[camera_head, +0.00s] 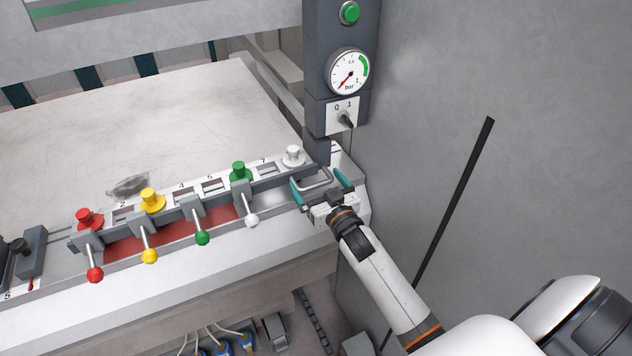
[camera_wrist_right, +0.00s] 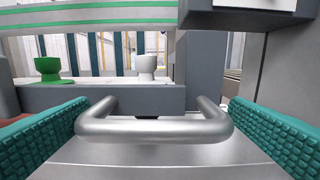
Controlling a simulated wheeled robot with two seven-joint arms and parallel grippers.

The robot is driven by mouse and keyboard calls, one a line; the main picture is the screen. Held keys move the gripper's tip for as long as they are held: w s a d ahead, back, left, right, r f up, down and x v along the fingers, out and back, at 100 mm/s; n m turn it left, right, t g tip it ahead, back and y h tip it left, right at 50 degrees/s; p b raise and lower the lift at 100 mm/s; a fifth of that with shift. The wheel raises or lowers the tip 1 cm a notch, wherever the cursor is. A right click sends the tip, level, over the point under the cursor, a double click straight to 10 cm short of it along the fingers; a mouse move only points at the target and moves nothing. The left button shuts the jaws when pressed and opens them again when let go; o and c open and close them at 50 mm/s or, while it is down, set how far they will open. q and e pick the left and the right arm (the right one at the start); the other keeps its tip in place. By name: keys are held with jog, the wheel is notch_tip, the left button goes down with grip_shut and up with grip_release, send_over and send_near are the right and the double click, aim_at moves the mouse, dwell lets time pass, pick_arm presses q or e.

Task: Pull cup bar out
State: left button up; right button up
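The cup bar (camera_head: 273,184) is a long grey bar along the front of the machine bed, carrying red (camera_head: 88,217), yellow (camera_head: 152,200), green (camera_head: 240,171) and white (camera_head: 293,156) suction cups. A metal U-shaped handle (camera_head: 318,183) is at its right end; the handle (camera_wrist_right: 154,130) fills the middle of the right wrist view. My right gripper (camera_head: 321,188) is open, with its teal fingers on either side of the handle. In the wrist view the fingers are close to the handle's two ends; contact is unclear. My left gripper is not in view.
Levers with red (camera_head: 95,275), yellow (camera_head: 150,256), green (camera_head: 202,238) and white (camera_head: 252,220) balls stick out along the bar's front. A dark post with a pressure gauge (camera_head: 347,72) and a switch (camera_head: 346,120) stands just behind the handle. A grey wall (camera_head: 430,80) rises at right.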

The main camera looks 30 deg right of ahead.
jog(key=shift+s+f, duration=0.1)
jog(key=shift+s, duration=0.05)
jog(key=s+b, duration=0.2)
jog(key=s, duration=0.9)
jog(key=shift+d, duration=0.15)
jog(key=s+a+f+g, duration=0.1)
jog(key=s+f+g, duration=0.2)
jog(key=f, duration=0.9)
jog(key=s+a+f+n+g, duration=0.1)
jog(key=s+f+g, duration=0.25)
jog(key=f, duration=0.75)
jog(key=s+a+f+g, duration=0.2)
jog(key=s+f, duration=0.1)
jog(key=f, duration=0.9)
jog(key=s+f+g, duration=0.2)
jog(key=s+f, duration=0.3)
jog(key=s, duration=0.4)
jog(key=s+a+f+n+g, duration=0.1)
jog(key=s+f+g, duration=0.2)
jog(key=s+f, duration=0.3)
jog(key=s+f+n+g+y, duration=0.1)
jog(key=s+f+g, duration=0.2)
jog(key=s, duration=0.9)
notch_tip(320, 180, down, 4)
jog(key=shift+s+a+r+b, duration=0.25)
jog(key=shift+s+a+b, duration=0.05)
jog(key=shift+s, duration=0.1)
